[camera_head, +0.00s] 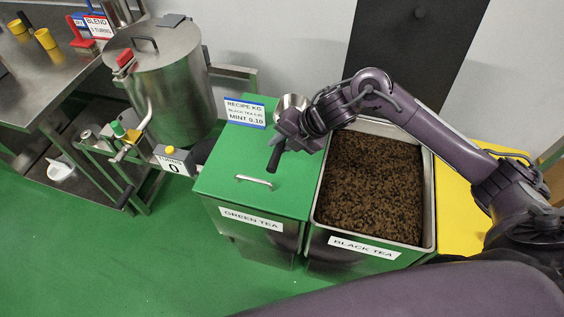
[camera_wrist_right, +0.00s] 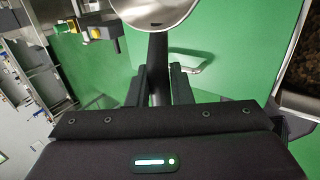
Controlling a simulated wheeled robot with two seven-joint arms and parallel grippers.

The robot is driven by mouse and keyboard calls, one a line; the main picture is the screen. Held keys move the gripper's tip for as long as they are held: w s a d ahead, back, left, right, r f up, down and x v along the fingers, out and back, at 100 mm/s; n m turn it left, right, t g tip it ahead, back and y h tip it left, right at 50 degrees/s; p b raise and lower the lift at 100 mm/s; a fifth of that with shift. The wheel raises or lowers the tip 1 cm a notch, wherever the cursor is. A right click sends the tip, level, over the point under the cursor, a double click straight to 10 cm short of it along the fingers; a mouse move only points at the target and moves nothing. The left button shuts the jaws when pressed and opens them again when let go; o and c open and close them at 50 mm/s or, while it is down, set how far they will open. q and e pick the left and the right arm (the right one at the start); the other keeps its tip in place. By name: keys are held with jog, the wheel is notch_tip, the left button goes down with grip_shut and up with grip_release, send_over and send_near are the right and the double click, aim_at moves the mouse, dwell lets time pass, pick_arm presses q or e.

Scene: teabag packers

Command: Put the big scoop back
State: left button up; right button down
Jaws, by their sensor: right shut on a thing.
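The big scoop (camera_head: 291,102) has a metal bowl and a dark handle. My right gripper (camera_head: 286,128) is shut on its handle, above the back of the green lid marked GREEN TEA. The bowl is up beyond the fingers, and the handle's end points down toward the lid. In the right wrist view the scoop's bowl (camera_wrist_right: 152,10) is cut off at the top, and its handle stands between the fingers (camera_wrist_right: 158,78). Whether the bowl holds anything is unclear. My left gripper is not in view.
The closed GREEN TEA bin (camera_head: 225,185) has a raised lid handle and a recipe sign (camera_head: 245,112) at the back. The open BLACK TEA bin (camera_head: 430,205) is full of dark tea. A steel drum (camera_head: 180,100) stands at left, with a counter (camera_head: 174,160) reading 0.

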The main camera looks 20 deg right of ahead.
jog(key=f, duration=0.6)
jog(key=shift+w+f, duration=0.2)
jog(key=shift+w, duration=0.05)
notch_tip(320, 180, down, 4)
jog(key=shift+f+p, duration=0.25)
jog(key=shift+p, duration=0.15)
jog(key=c, duration=1.3)
grip_release()
jog(key=shift+s+r, duration=0.1)
jog(key=b+v, duration=0.1)
jog(key=v, duration=1.1)
jog(key=shift+a, duration=0.1)
